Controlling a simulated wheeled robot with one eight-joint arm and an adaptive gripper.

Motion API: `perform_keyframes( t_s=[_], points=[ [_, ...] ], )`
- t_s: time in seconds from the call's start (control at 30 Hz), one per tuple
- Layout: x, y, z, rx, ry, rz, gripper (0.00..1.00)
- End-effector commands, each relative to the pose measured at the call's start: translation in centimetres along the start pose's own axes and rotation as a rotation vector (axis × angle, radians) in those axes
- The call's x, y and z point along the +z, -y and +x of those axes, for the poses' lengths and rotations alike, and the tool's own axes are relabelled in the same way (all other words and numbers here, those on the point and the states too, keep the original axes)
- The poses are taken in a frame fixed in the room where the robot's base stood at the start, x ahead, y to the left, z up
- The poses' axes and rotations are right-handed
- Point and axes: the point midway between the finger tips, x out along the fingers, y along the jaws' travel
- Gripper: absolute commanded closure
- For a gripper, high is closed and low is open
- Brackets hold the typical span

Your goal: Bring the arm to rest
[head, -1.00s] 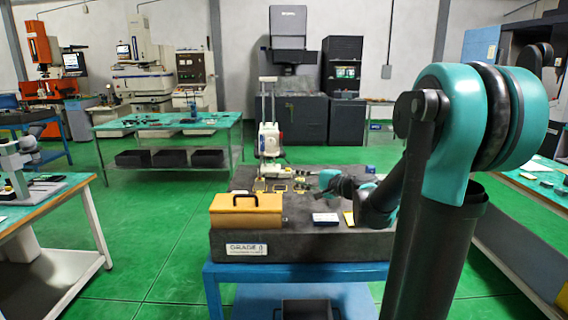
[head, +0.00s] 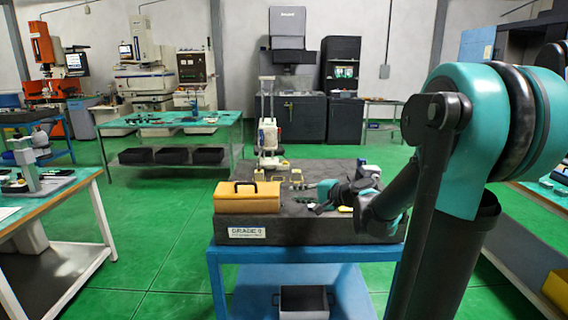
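My arm (head: 455,150), teal and dark grey, rises at the right and bends down over the dark granite plate (head: 300,232). My gripper (head: 322,200) is small and dark at the far end of the arm, low over the right half of the plate. Its fingers point left and blend with the dark stone, so I cannot tell their opening or whether they touch anything. No held object can be made out. My wrist and forearm hide the plate's right side.
A tan case (head: 247,197) with a black handle sits at the plate's front left. A white upright instrument (head: 268,135) and several small yellow-framed items stand behind. The plate rests on a blue stand (head: 225,254). Benches flank it left and right; green floor (head: 150,235) is clear between.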

Motion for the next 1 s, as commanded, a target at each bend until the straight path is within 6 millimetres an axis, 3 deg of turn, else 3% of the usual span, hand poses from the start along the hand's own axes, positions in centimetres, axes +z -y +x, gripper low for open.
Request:
perform_keyframes(
  t_s=[0.17, 0.37, 0.6, 0.7, 0.83, 1.0],
  points=[
    [2.3, -3.7, -1.3, 0.122, 0.013, -0.116, 0.81],
    [5.3, -10.0, -4.3, 0.332, 0.040, -0.306, 0.81],
    [8.5, -21.3, -12.5, 0.736, 0.102, -0.634, 0.81],
    [8.9, -24.6, -15.8, 0.877, 0.125, -0.736, 0.81],
    [8.9, -27.1, -18.9, 0.998, 0.144, -0.816, 0.81],
    [8.8, -28.0, -20.2, 1.051, 0.153, -0.849, 0.81]
  ],
)
